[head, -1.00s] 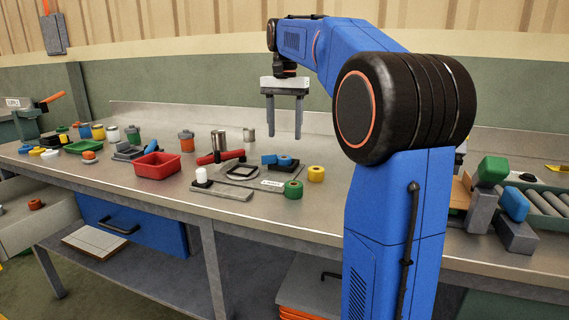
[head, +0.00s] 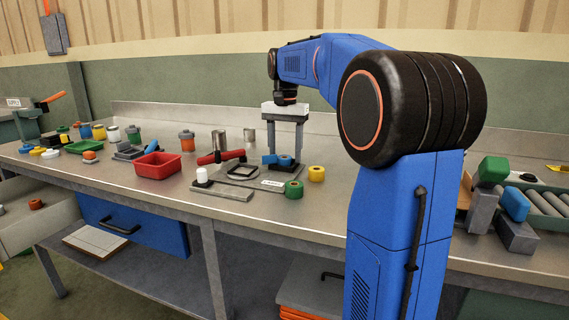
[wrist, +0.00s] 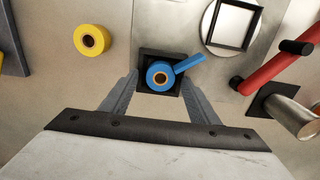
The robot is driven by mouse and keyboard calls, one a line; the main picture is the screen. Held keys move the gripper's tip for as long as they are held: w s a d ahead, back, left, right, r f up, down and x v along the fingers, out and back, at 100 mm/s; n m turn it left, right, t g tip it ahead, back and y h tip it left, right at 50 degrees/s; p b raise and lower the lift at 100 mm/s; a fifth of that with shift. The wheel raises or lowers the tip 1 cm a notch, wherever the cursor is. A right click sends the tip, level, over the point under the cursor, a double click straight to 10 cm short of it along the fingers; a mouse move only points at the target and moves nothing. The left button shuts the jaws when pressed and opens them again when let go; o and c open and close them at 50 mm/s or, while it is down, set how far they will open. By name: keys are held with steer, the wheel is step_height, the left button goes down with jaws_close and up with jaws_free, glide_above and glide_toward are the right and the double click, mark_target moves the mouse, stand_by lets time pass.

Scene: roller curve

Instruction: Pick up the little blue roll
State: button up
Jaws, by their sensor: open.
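The little blue roll (wrist: 160,76) lies on a small dark square base (wrist: 147,55) in the wrist view, with a loose blue strip reaching out to its upper right. It also shows on the bench in the head view (head: 286,161), partly hidden by my fingers. My gripper (wrist: 158,88) is open, with one finger to the left and one to the right of the roll. In the head view my gripper (head: 285,160) points straight down, its fingertips low at the roll. I cannot tell whether the fingers touch it.
A yellow roll (wrist: 92,40) stands left of the blue one in the wrist view. A green roll (head: 294,189) is near the bench's front edge. A plate with a square frame (wrist: 232,25) and a red-handled tool (wrist: 275,68) lie to the right in the wrist view.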

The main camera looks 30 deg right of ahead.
steer(key=c, duration=1.1)
steer(key=shift+r, duration=0.1)
